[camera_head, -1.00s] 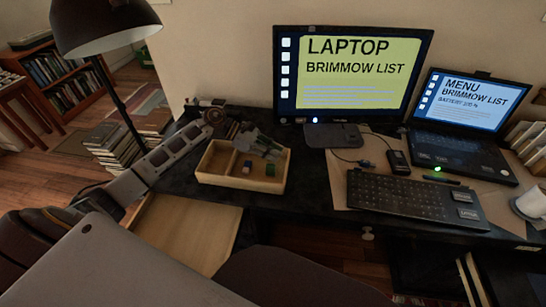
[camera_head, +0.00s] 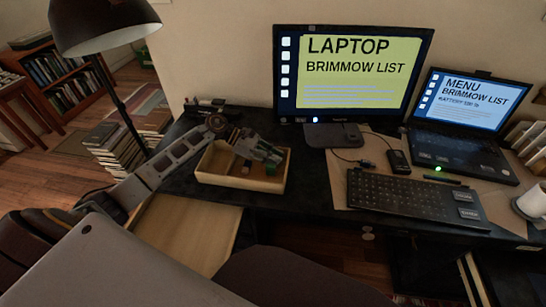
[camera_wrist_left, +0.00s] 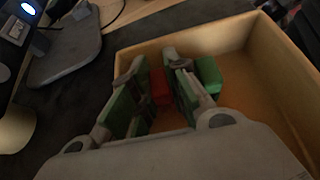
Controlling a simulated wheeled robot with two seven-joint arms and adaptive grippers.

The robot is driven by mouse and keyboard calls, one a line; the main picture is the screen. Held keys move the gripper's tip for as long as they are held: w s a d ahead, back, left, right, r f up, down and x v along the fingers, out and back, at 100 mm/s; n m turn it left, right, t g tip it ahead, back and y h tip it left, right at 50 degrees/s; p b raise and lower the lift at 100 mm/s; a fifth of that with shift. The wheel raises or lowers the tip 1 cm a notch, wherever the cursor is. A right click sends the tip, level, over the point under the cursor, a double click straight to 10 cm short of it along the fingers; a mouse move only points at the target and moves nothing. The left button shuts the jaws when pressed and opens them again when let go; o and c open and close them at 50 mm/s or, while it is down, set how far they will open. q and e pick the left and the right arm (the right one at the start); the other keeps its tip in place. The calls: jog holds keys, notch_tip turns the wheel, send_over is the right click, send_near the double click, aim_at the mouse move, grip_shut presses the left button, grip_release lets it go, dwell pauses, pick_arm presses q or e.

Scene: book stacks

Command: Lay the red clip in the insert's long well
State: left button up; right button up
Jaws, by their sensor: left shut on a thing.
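The red clip (camera_wrist_left: 160,88) shows in the left wrist view between the fingers of my left gripper (camera_wrist_left: 156,100). The gripper is shut on it, and the fingers hide part of the clip. In the head view my left gripper (camera_head: 268,160) is over the right part of a shallow wooden tray (camera_head: 238,184). The clip cannot be made out there. The tray's wall also shows in the left wrist view (camera_wrist_left: 225,38). I cannot make out the insert's wells. My right gripper is not in view.
A green block (camera_wrist_left: 209,75) lies in the tray, close beside one finger. The monitor stand (camera_head: 332,135) stands right of the tray, with a keyboard (camera_head: 398,194) further right. A lamp (camera_head: 100,25) stands at the left.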

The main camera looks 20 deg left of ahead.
pick_arm(q)
jog(key=o, duration=0.4)
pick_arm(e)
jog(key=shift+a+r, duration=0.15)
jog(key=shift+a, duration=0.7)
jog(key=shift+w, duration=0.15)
